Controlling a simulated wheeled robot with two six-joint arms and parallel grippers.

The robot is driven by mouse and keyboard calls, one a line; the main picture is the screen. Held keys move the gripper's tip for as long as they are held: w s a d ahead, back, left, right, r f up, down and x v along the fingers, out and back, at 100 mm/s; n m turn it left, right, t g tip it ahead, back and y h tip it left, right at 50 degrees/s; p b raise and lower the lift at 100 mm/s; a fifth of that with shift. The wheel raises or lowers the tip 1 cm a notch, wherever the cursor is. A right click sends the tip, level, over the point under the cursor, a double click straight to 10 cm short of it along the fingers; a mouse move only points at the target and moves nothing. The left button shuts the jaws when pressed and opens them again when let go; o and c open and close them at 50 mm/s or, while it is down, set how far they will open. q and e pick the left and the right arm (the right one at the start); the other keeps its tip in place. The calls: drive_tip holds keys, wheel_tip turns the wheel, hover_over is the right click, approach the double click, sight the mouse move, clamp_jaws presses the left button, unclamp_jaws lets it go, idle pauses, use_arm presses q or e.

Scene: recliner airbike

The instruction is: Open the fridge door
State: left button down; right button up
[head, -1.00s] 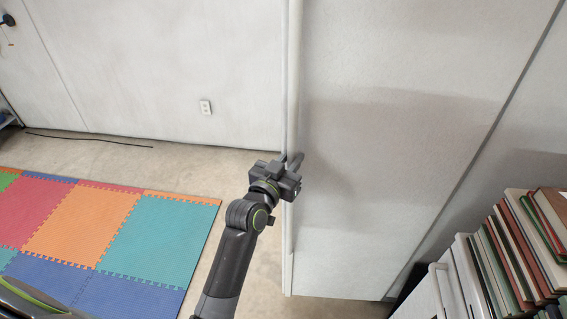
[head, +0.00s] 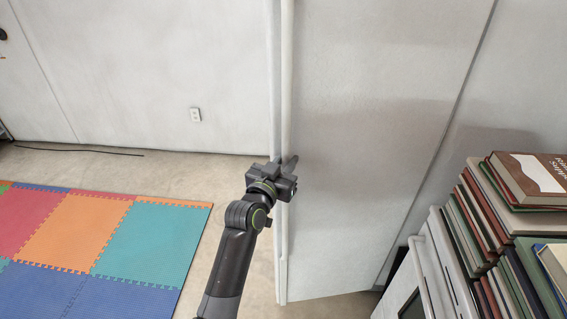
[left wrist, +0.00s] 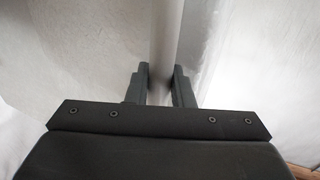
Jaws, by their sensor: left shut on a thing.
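The fridge (head: 375,130) shows in the head view as a tall, pale, flat-sided panel right of centre. Its upright left edge carries a long, thin vertical handle (head: 275,60). My left gripper (head: 286,165) is at that edge, about halfway down the visible part. In the left wrist view the handle (left wrist: 166,40) runs upright between the two dark fingers (left wrist: 162,80), and the gripper is shut on it. I cannot tell from the head view how far the door stands from the fridge body. My right gripper is not in view.
Stacked books (head: 525,180) lie on a white cabinet (head: 430,270) at the right, close to the fridge. A coloured foam mat (head: 150,240) covers the floor at the left. Bare concrete floor (head: 235,215) lies between mat and fridge. The back wall has an outlet (head: 195,114).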

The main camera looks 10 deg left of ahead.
use_arm(q)
drive_tip(key=shift+r, duration=0.15)
drive_tip(key=c, duration=1.7)
unclamp_jaws()
drive_tip(key=o, duration=0.4)
drive_tip(key=shift+w+d, duration=0.1)
drive_tip(key=shift+d, duration=0.15)
drive_tip(key=shift+a, duration=0.1)
drive_tip(key=shift+s+a+f, duration=0.2)
drive_tip(key=shift+s+f, duration=0.05)
drive_tip(key=shift+s, duration=0.3)
drive_tip(key=shift+b+v, duration=2.45)
drive_tip(key=shift+v, duration=5.65)
drive_tip(key=shift+d+r, duration=0.15)
drive_tip(key=shift+r, duration=0.05)
